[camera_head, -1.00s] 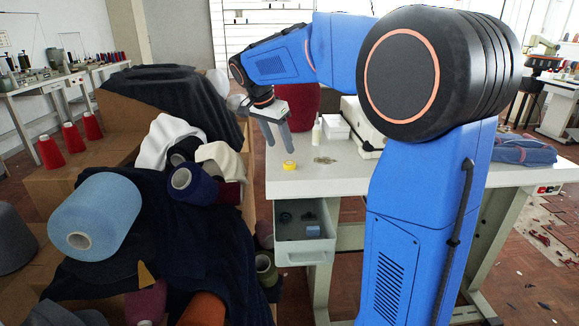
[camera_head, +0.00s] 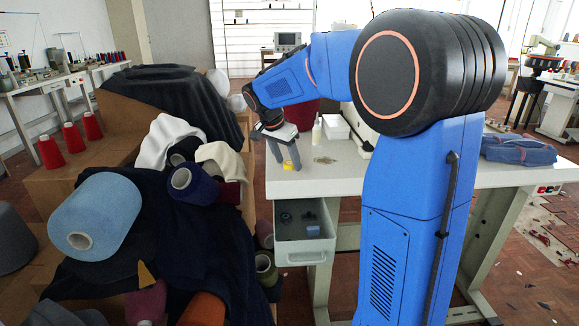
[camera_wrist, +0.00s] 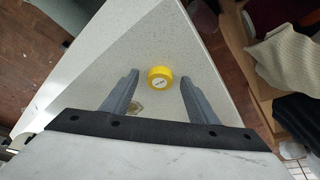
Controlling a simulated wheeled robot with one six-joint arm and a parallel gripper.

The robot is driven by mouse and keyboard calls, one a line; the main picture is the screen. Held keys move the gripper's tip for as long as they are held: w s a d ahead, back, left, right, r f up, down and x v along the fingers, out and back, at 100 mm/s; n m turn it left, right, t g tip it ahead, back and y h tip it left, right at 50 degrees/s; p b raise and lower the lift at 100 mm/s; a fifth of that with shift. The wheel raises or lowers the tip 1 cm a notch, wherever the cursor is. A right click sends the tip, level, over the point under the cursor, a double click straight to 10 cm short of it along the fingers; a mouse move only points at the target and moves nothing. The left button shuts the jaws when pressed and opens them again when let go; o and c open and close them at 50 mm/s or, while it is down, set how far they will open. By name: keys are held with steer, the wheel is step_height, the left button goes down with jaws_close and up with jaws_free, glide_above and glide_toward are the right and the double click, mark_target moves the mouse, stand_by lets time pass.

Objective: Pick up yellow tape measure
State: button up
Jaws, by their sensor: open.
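The yellow tape measure (camera_wrist: 160,77) is a small round roll with a pale label, lying on the white table (camera_wrist: 125,40). It also shows in the head view (camera_head: 289,166) near the table's left front edge. My gripper (camera_head: 288,163) is open and empty over that corner. In the wrist view its two grey fingers (camera_wrist: 157,82) are spread wide, and the tape measure appears between and slightly beyond their tips. I cannot tell the exact height of the fingers above the table.
An open drawer (camera_head: 304,254) with small dark items hangs below the table corner. A white bottle (camera_head: 316,131) and white box (camera_head: 336,127) stand behind. Small metallic items (camera_head: 325,160) lie right. Fabric and yarn cones (camera_head: 95,215) pile up at left.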

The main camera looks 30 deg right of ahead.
steer(key=c, duration=1.1)
steer(key=shift+r, duration=0.1)
